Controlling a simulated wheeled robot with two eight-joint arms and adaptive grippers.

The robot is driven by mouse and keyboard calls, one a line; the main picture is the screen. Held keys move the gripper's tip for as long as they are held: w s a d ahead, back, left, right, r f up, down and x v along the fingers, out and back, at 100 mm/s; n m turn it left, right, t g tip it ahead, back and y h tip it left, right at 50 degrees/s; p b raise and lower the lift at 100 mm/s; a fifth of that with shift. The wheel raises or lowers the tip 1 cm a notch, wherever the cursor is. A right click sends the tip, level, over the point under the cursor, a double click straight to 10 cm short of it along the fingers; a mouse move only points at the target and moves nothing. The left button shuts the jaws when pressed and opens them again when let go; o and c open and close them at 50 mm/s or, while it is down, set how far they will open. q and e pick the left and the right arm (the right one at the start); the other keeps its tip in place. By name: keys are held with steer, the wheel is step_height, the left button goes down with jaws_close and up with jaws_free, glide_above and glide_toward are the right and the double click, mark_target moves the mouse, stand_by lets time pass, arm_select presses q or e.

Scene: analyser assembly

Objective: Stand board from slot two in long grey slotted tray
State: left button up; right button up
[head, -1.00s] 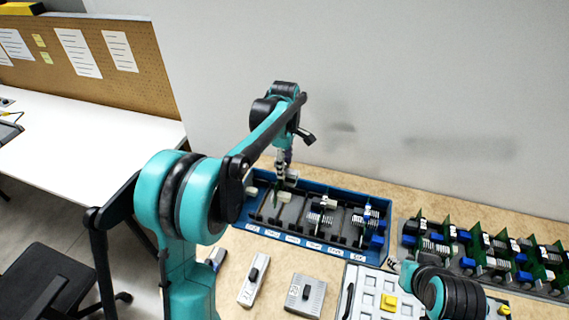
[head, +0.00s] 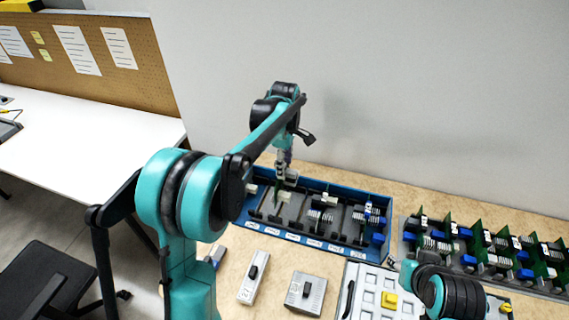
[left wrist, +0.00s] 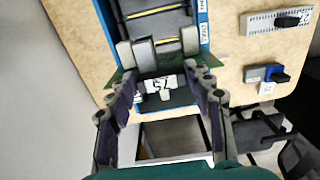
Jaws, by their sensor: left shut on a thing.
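My left gripper (head: 283,177) is over the left part of the blue tray (head: 340,183) and is shut on a green board (head: 282,187). In the head view the arm hides part of the blue tray's left end. The long grey slotted tray (head: 412,226) is at the right, holding several upright green boards (head: 487,245). My right arm shows at lower right, but its gripper is not visible.
Several boards stand in the right part of the blue tray. In front lie a narrow grey module (head: 253,279), a wider grey module (head: 306,292) and a white tray (head: 366,298) with a yellow block (head: 389,302). A plain wall rises behind.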

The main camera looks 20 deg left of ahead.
mark_target(281, 181)
arm_select(q)
step_height(281, 181, down, 9)
steer(key=b, duration=0.5)
steer(key=shift+f+b, duration=0.15)
steer(key=shift+b, duration=0.2)
stand_by(5.0)
steer(key=o, duration=1.3)
steer(key=shift+c, duration=0.2)
steer(key=shift+o, duration=0.6)
steer(key=shift+r, duration=0.3)
